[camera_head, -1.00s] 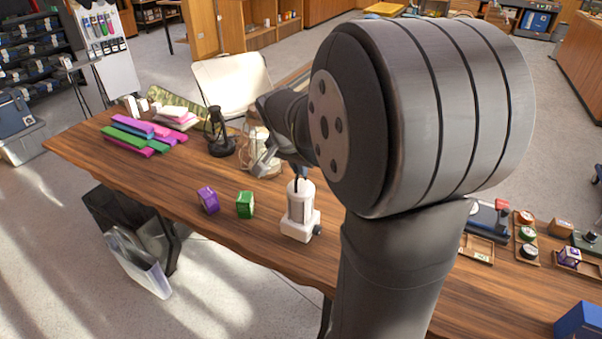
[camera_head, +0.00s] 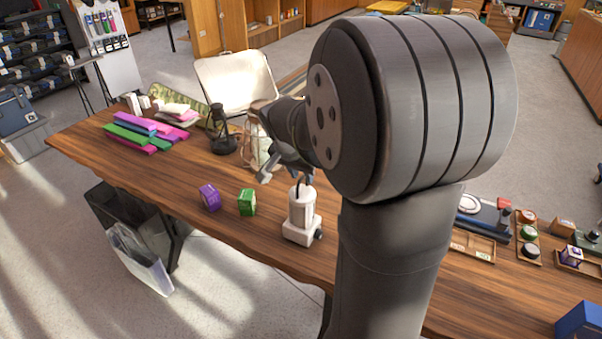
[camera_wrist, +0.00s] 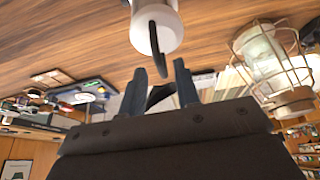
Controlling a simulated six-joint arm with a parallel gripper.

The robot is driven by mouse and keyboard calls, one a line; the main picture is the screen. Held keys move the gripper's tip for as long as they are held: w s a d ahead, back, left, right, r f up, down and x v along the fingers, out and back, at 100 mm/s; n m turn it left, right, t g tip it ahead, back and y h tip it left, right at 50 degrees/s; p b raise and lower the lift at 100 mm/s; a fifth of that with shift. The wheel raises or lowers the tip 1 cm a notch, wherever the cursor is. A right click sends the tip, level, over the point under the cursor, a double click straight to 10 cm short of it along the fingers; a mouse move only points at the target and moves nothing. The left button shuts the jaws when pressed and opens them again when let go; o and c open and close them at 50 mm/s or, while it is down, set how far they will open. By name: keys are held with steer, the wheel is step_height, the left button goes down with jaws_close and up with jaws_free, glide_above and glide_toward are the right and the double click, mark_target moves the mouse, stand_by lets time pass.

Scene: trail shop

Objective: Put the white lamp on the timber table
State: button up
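The white lamp (camera_head: 302,212), a small white lantern with a dark loop handle, stands upright on the timber table (camera_head: 225,260), close to its front edge. In the wrist view the lamp (camera_wrist: 168,30) is at the top, its handle pointing toward my gripper. My gripper (camera_head: 285,173) is just above and behind the lamp in the head view. In the wrist view my gripper (camera_wrist: 167,82) is open, with the handle's end near the gap between its fingertips. I cannot tell whether they touch. Nothing is held.
A beige caged lantern (camera_head: 256,148) stands close behind my gripper; it also shows in the wrist view (camera_wrist: 270,55). A black lantern (camera_head: 220,130), a purple box (camera_head: 210,197) and a green box (camera_head: 246,202) are left of the lamp. Wooden trays (camera_head: 473,246) lie to the right.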

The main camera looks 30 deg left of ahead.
steer(key=v, duration=1.2)
steer(key=x, duration=1.2)
steer(key=shift+r, duration=1.85)
